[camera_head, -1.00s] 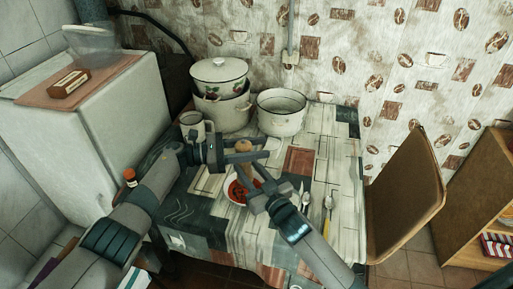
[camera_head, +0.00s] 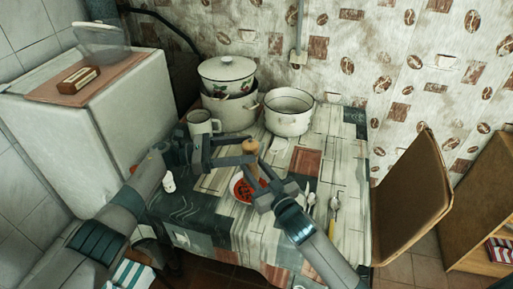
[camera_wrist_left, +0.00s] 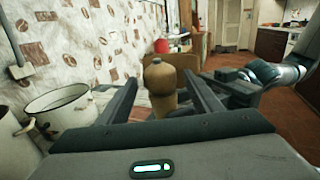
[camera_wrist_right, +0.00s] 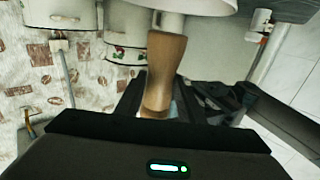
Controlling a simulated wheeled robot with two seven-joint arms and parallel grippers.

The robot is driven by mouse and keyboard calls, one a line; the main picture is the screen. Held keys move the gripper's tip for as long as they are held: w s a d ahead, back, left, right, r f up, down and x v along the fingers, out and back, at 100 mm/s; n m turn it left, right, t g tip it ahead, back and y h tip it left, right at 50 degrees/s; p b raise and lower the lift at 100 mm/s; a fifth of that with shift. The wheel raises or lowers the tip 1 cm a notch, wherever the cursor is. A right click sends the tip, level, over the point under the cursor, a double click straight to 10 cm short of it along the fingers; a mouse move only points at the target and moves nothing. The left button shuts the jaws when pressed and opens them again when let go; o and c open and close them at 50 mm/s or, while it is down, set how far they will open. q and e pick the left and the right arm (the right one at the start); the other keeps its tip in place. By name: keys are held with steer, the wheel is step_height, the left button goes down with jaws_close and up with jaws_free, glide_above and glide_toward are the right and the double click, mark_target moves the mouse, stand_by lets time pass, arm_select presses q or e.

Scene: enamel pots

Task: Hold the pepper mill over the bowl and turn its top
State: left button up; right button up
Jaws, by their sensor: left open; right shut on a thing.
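The wooden pepper mill (camera_head: 251,149) stands roughly upright above the table, with its round knob on top. My right gripper (camera_head: 262,180) is shut on its lower body; the mill also shows in the right wrist view (camera_wrist_right: 166,65). My left gripper (camera_head: 244,151) is open near the mill's upper part. In the left wrist view the mill (camera_wrist_left: 160,82) is between the spread fingers, with a gap on each side. The bowl (camera_head: 236,190), with red contents, is below and slightly left of the mill, partly hidden by my grippers.
Spoons (camera_head: 333,207) lie right of the bowl. A brown chair (camera_head: 412,200) is at the right. A small white item (camera_head: 168,182) is beside my left arm.

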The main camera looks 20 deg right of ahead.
arm_select(q)
steer(key=v, duration=0.6)
steer(key=shift+s+a+f+t, duration=0.1)
steer(key=shift+f+t, duration=0.1)
steer(key=shift+t, duration=0.1)
steer(key=shift+s+a+r+n+t, duration=0.2)
steer(key=shift+s+a+n+t, duration=0.4)
steer(key=shift+t, duration=0.3)
steer(key=shift+s+a+r+n+t, duration=0.2)
steer(key=shift+s+a+n+t, duration=0.2)
steer(key=shift+a+n+t, duration=0.4)
steer(key=shift+s+a+r+n+t, duration=0.2)
steer(key=shift+s+a+n+t, duration=0.35)
steer(key=shift+t, duration=0.45)
steer(key=shift+w+d, duration=0.1)
steer(key=shift+d, duration=0.15)
steer(key=d, duration=0.4)
steer(key=w+d, duration=0.1)
steer(key=d, duration=0.6)
steer(key=shift+w+d, duration=0.15)
steer(key=shift+d, duration=0.2)
